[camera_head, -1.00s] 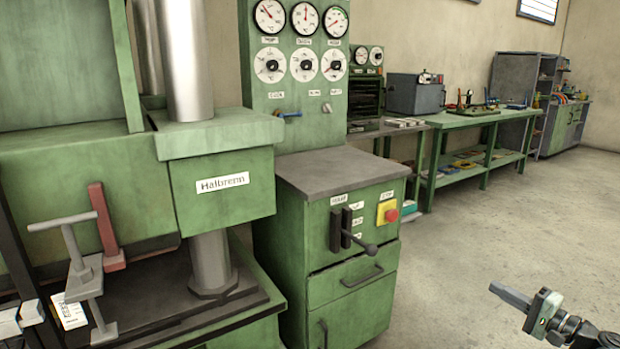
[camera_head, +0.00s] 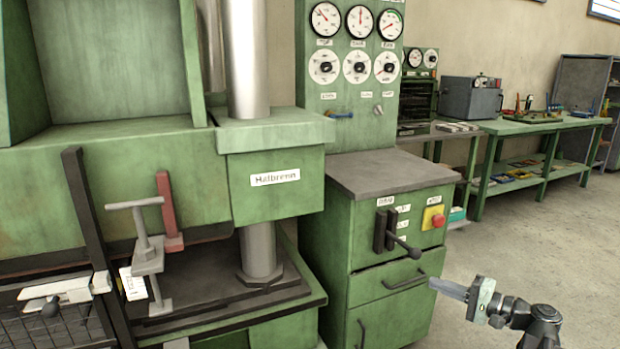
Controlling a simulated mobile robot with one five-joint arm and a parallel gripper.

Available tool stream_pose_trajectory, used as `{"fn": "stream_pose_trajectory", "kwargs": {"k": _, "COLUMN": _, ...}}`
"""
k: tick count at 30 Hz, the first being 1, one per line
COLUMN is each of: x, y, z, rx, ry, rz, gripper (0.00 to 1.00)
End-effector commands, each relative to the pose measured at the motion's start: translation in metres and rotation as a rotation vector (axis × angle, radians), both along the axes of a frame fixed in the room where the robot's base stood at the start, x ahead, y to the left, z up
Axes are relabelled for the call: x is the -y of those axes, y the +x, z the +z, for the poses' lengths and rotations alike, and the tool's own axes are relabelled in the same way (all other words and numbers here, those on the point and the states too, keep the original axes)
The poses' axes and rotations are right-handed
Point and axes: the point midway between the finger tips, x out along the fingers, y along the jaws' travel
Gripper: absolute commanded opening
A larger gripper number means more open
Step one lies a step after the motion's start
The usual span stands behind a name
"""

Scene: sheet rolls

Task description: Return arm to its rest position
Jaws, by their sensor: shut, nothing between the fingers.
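My gripper (camera_head: 449,289) is at the lower right of the head view, at the end of my arm. Its grey fingers are together with nothing between them, and they point left toward the front of the green control cabinet (camera_head: 378,310). In the picture the fingertips lie just right of the lower drawer. I cannot tell the gap in depth. My arm's dark wrist joint shows behind the fingers, and the rest of the arm runs out of the bottom of the view.
A green press (camera_head: 275,195) labelled "Halbrenn" stands at the left, with a grey clamp (camera_head: 147,250) and a red bar (camera_head: 169,212). The cabinet has a black lever (camera_head: 408,248) and a red button (camera_head: 437,220). A green workbench (camera_head: 545,125) stands behind. Floor at right is clear.

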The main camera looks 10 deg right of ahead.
Motion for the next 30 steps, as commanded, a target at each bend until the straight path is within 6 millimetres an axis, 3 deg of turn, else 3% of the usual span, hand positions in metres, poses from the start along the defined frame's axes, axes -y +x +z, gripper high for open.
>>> {"fn": "stream_pose_trajectory", "kwargs": {"k": 1, "x": -0.044, "y": 0.016, "z": -0.007, "rx": -0.028, "ry": -0.027, "rz": 0.075, "gripper": 0.0}}
{"fn": "stream_pose_trajectory", "kwargs": {"k": 4, "x": -0.127, "y": 0.036, "z": -0.03, "rx": -0.1, "ry": -0.11, "rz": 0.219, "gripper": 0.0}}
{"fn": "stream_pose_trajectory", "kwargs": {"k": 9, "x": -0.26, "y": 0.036, "z": -0.083, "rx": -0.235, "ry": -0.331, "rz": 0.462, "gripper": 0.0}}
{"fn": "stream_pose_trajectory", "kwargs": {"k": 12, "x": -0.316, "y": 0.022, "z": -0.115, "rx": -0.305, "ry": -0.489, "rz": 0.579, "gripper": 0.0}}
{"fn": "stream_pose_trajectory", "kwargs": {"k": 15, "x": -0.351, "y": 0.005, "z": -0.143, "rx": -0.364, "ry": -0.651, "rz": 0.67, "gripper": 0.0}}
{"fn": "stream_pose_trajectory", "kwargs": {"k": 18, "x": -0.368, "y": -0.013, "z": -0.168, "rx": -0.42, "ry": -0.833, "rz": 0.738, "gripper": 0.0}}
{"fn": "stream_pose_trajectory", "kwargs": {"k": 21, "x": -0.363, "y": -0.025, "z": -0.188, "rx": -0.476, "ry": -1.01, "rz": 0.768, "gripper": 0.0}}
{"fn": "stream_pose_trajectory", "kwargs": {"k": 23, "x": -0.348, "y": -0.03, "z": -0.197, "rx": -0.515, "ry": -1.11, "rz": 0.765, "gripper": 0.0}}
{"fn": "stream_pose_trajectory", "kwargs": {"k": 29, "x": -0.268, "y": -0.038, "z": -0.209, "rx": -0.669, "ry": -1.412, "rz": 0.7, "gripper": 0.0}}
{"fn": "stream_pose_trajectory", "kwargs": {"k": 30, "x": -0.271, "y": -0.037, "z": -0.184, "rx": -0.665, "ry": -1.401, "rz": 0.703, "gripper": 0.0}}
